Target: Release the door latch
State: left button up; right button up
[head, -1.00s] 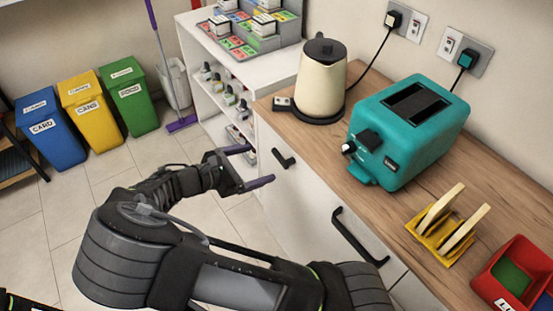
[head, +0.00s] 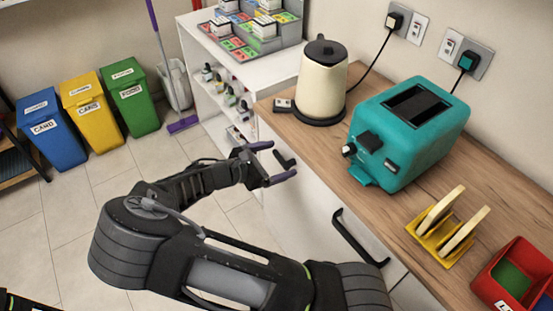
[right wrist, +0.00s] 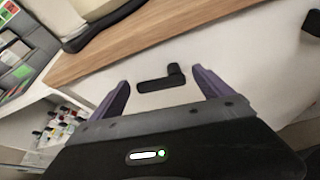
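The door latch (head: 284,159) is a small black lever handle on the white cabinet door (head: 305,205), below the wooden counter. In the right wrist view the latch (right wrist: 162,78) lies ahead, between and a little beyond the two purple fingertips. My right gripper (head: 279,162) is open, with its fingers spread on either side of the latch; it also shows in the right wrist view (right wrist: 160,82). I see no clear contact between fingers and latch. My left gripper is not in view.
A long black handle (head: 358,238) is on the neighbouring front. A cream kettle (head: 322,80), teal toaster (head: 410,130), yellow toast rack (head: 432,243) and red bin (head: 510,270) stand on the counter (head: 385,205). White shelves (head: 222,75) adjoin the cabinet.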

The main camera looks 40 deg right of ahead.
jog(key=c, duration=1.3)
jog(key=shift+w+r+n+g+p, duration=0.15)
jog(key=shift+n+g+p, duration=0.15)
jog(key=shift+p, duration=0.75)
jog(key=shift+c, duration=0.2)
jog(key=shift+f+n+g+p, duration=0.3)
jog(key=shift+n+p, duration=0.1)
jog(key=shift+p, duration=0.05)
jog(key=shift+f, duration=0.1)
jog(key=o, duration=1.4)
jog(key=shift+c, duration=0.2)
jog(key=shift+a, duration=0.1)
jog(key=b+v, duration=0.1)
jog(key=v, duration=0.6)
jog(key=shift+a, duration=0.3)
